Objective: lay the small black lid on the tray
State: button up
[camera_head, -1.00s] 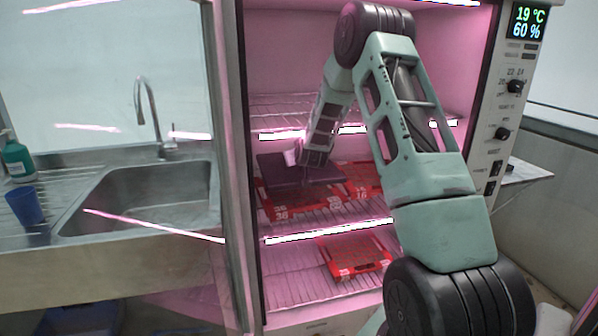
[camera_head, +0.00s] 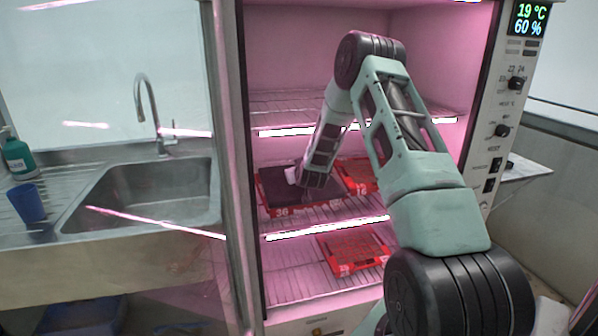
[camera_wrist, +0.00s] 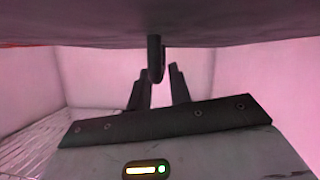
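The black lid (camera_head: 272,198) lies flat on the left red tray (camera_head: 282,212) on the incubator's middle shelf, with the tray's red rim showing around it. In the wrist view the lid (camera_wrist: 90,32) spans the top of the picture, its dark upright handle (camera_wrist: 155,58) pointing toward my fingers. My gripper (camera_wrist: 161,88) has its two dark fingers apart, one on each side of the handle's end, with a visible gap to the right. In the head view my wrist hides the fingertips and part of the lid.
Another red tray (camera_head: 361,174) stands to the right on the same shelf, and one more red tray (camera_head: 357,250) on the shelf below. The open glass door and sink (camera_head: 140,200) are left.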

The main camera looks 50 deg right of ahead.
jog(key=shift+o, duration=0.5)
jog(key=shift+r, duration=0.1)
jog(key=shift+s+r, duration=0.1)
jog(key=b+v, duration=0.1)
jog(key=v, duration=1.1)
